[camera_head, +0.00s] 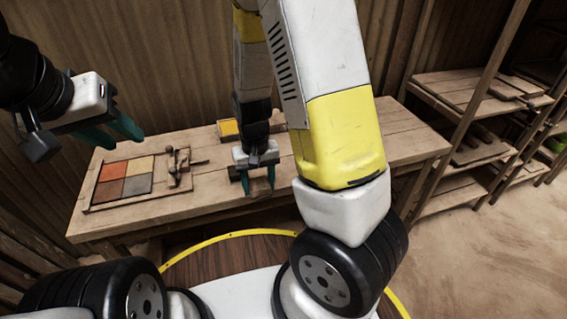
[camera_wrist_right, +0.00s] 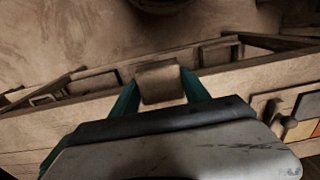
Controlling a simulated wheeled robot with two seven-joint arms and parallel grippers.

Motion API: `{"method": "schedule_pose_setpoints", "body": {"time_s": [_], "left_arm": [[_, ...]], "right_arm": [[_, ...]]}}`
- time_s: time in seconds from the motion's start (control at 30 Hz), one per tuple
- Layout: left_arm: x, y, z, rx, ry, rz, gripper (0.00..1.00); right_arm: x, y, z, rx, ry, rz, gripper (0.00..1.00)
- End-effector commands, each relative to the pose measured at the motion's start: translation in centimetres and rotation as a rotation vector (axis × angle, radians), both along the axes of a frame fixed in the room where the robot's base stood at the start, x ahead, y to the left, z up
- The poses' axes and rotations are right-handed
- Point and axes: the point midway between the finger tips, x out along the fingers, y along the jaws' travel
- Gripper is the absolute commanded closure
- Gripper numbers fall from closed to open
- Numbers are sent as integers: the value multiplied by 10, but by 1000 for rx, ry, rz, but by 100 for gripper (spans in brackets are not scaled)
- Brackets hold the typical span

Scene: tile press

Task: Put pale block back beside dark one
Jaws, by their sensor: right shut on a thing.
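My right gripper (camera_head: 259,188) hangs near the front edge of the wooden table, its teal fingers pointing down. In the right wrist view it is shut on a pale brownish block (camera_wrist_right: 160,82), gripped between the two fingertips. In the head view the held block is small and hard to make out. A dark shape (camera_head: 235,173) lies on the table just left of the right gripper; I cannot tell if it is the dark block. My left gripper (camera_head: 119,131) is open and empty, above the table's left end.
A wooden frame with red, orange and grey tiles (camera_head: 124,180) lies at the table's left, with a small wooden press mechanism (camera_head: 178,165) on its right. A yellow-topped box (camera_head: 229,129) stands behind the right gripper. The table's right part (camera_head: 410,145) is clear. Shelves (camera_head: 480,95) stand right.

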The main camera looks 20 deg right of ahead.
Motion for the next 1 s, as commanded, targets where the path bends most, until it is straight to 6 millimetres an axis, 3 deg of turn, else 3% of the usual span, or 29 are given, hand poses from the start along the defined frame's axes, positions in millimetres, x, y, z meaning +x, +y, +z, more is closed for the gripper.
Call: {"method": "schedule_pose_setpoints", "body": {"time_s": [0.17,0.5,0.7,0.87,1.0], "left_arm": [[0,0,0,0,0,0,64],[0,0,0,0,0,0,64],[0,0,0,0,0,0,64],[0,0,0,0,0,0,64],[0,0,0,0,0,0,64]], "right_arm": [[16,-3,-3,-2,-1,8,87],[95,-44,-12,-2,-1,7,87],[132,-63,-16,-2,-1,10,87],[142,-68,-17,-1,0,11,87],[141,-68,-29,-1,3,11,87]]}}
